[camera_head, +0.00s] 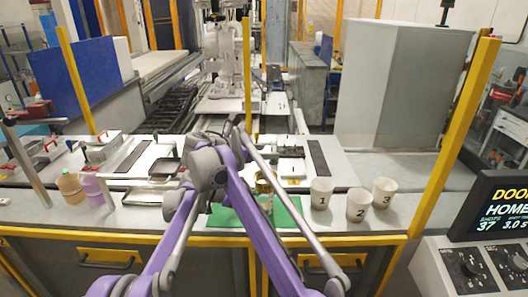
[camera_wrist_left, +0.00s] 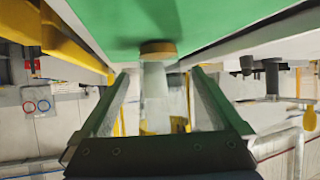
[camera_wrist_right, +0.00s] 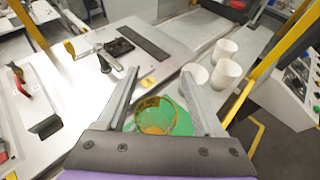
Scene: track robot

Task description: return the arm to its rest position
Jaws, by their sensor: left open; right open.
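My left gripper (camera_wrist_left: 160,74) is open in the left wrist view. A clear glass vessel with an amber end (camera_wrist_left: 158,48) shows between and beyond its fingers, against the green mat (camera_wrist_left: 225,20). My right gripper (camera_wrist_right: 159,73) is open in the right wrist view. An amber-rimmed round vessel (camera_wrist_right: 155,104) stands on the green mat (camera_wrist_right: 184,122) and shows between its fingers from above. I cannot tell whether either gripper touches a vessel. In the head view my purple arms cover part of the mat (camera_head: 289,215), and the fingertips are hard to make out.
White cups numbered 1 (camera_head: 321,194), 2 (camera_head: 359,206) and 3 (camera_head: 383,192) stand right of the mat. Yellow posts (camera_head: 455,140) rise at the bench edges. A control panel (camera_head: 480,265) is at lower right.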

